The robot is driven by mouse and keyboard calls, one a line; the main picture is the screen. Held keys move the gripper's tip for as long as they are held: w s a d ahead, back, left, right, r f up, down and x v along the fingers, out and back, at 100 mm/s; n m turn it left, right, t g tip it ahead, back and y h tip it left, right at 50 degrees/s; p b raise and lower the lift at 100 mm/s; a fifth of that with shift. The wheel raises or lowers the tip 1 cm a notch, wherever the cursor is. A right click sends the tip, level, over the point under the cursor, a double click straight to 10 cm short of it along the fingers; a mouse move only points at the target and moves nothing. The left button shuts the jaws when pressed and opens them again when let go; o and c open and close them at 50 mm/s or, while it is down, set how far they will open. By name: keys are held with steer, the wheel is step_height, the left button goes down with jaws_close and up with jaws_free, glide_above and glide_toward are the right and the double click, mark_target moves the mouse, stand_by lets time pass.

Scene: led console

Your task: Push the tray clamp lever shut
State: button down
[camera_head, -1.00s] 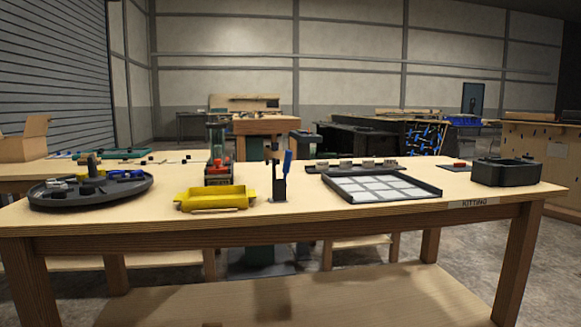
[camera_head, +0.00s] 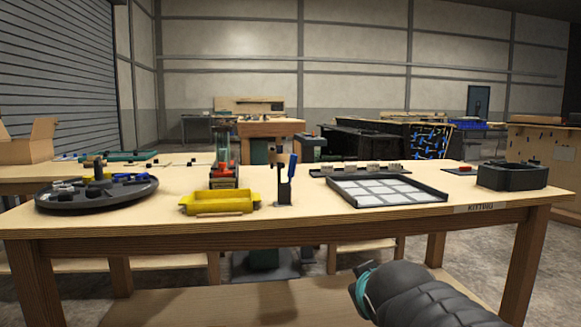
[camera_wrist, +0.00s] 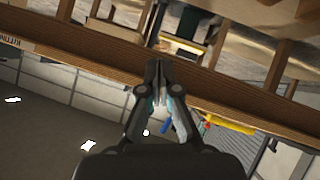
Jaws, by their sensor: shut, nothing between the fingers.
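The clamp (camera_head: 284,187) stands upright on the table, left of the tray, with its blue lever handle (camera_head: 292,167) pointing up. The dark tray (camera_head: 403,204) with pale square cells lies flat to its right. My gripper (camera_wrist: 156,66) shows in the wrist view with its fingers together and nothing between them. It is in front of the wooden table edge, apart from the clamp. A small blue part (camera_wrist: 166,126) beside the fingers in the wrist view looks like the lever handle.
A yellow bin (camera_head: 220,203) stands left of the clamp, with a dark round turntable (camera_head: 60,202) of parts farther left. A black strip with several small blocks (camera_head: 352,170) lies behind the tray. A black container (camera_head: 512,177) stands at the right. Bare tabletop lies before the clamp.

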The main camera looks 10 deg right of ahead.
mark_target(292, 171)
steer(key=w+r+n+t+y, duration=0.5)
steer(key=w+r+n+t, duration=0.5)
steer(key=w+r, duration=0.9)
steer(key=w+a+f+n+g+y+p, duration=0.1)
steer(key=w+a+n+g+y, duration=0.1)
steer(key=w+a+n+y, duration=0.2)
steer(key=w+a+f+n+g+y+p, duration=0.1)
steer(key=w+a+n+g+y, duration=0.2)
steer(key=w+n, duration=0.4)
steer(key=shift+w+a+n+y, duration=0.3)
steer(key=shift+w+a+y, duration=0.35)
steer(key=shift+w+y, duration=0.6)
steer(key=shift+f, duration=0.15)
